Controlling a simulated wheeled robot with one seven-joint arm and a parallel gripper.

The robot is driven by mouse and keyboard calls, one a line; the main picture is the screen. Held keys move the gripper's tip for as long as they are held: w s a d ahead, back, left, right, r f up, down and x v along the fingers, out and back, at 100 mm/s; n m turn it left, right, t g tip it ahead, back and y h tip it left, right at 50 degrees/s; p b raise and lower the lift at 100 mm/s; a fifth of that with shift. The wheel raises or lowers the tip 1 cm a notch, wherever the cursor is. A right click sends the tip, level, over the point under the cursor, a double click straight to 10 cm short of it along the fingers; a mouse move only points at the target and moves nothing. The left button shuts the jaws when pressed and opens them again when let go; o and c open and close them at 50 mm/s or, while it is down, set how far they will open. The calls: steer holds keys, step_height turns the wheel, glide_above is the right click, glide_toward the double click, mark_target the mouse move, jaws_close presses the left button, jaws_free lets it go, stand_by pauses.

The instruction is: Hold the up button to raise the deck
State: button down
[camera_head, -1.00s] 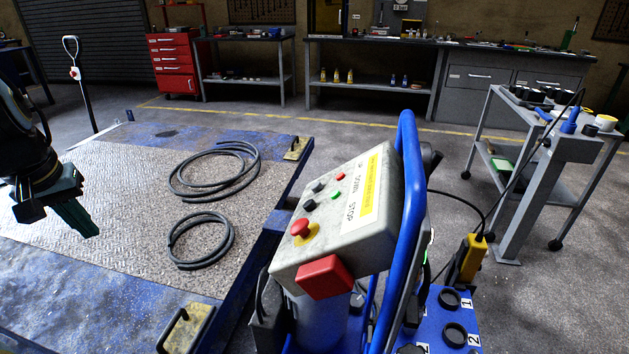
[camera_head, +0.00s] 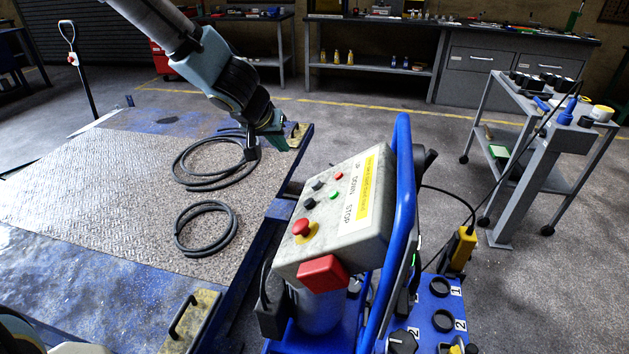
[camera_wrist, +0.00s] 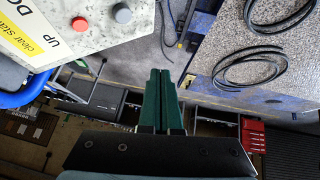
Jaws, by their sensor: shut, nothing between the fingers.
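The grey control box (camera_head: 335,230) stands on a post at the near side of the blue deck (camera_head: 226,290). At the UP end sit a small red button (camera_head: 338,175) and a black button (camera_head: 318,186); a green button (camera_head: 334,195) and another black button (camera_head: 309,203) lie beside DOWN. I cannot tell for certain which is the up button. A red mushroom button (camera_head: 301,228) is by STOP. My gripper (camera_head: 280,144) is shut and empty, beyond the box's far end; its green fingers also show in the wrist view (camera_wrist: 160,74), apart from the box.
A blue tubular handle (camera_head: 404,190) rises along the box's right side. Coiled hoses (camera_head: 207,228) lie on the deck. A grey trolley (camera_head: 505,125) stands to the right, and a workbench (camera_head: 370,50) runs along the back. Floor between them is clear.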

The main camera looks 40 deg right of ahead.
mark_target(315, 184)
steer(key=shift+f, duration=0.1)
steer(key=s+f+b, duration=0.1)
steer(key=b, duration=0.1)
steer(key=s+d+f+b, duration=0.1)
steer(key=f+b, duration=0.1)
steer(key=s+d+f+b, duration=0.1)
steer(key=f+b, duration=0.1)
steer(key=shift+s+f, duration=0.2)
steer(key=shift+s+d+f+b, duration=0.4)
steer(key=shift+s+f+b, duration=0.2)
steer(key=shift+f, duration=0.1)
stand_by(1.6)
steer(key=shift+s+d+f, duration=0.15)
steer(key=shift+s+f, duration=0.05)
steer(key=shift+f, duration=0.1)
steer(key=shift+s+d+f, duration=0.15)
steer(key=shift+s+f, duration=0.15)
steer(key=shift+f, duration=0.15)
stand_by(1.6)
steer(key=shift+r, duration=0.15)
steer(key=shift+w+a+r+p, duration=0.3)
steer(key=shift+w+r+p, duration=0.2)
steer(key=shift+r+p, duration=0.25)
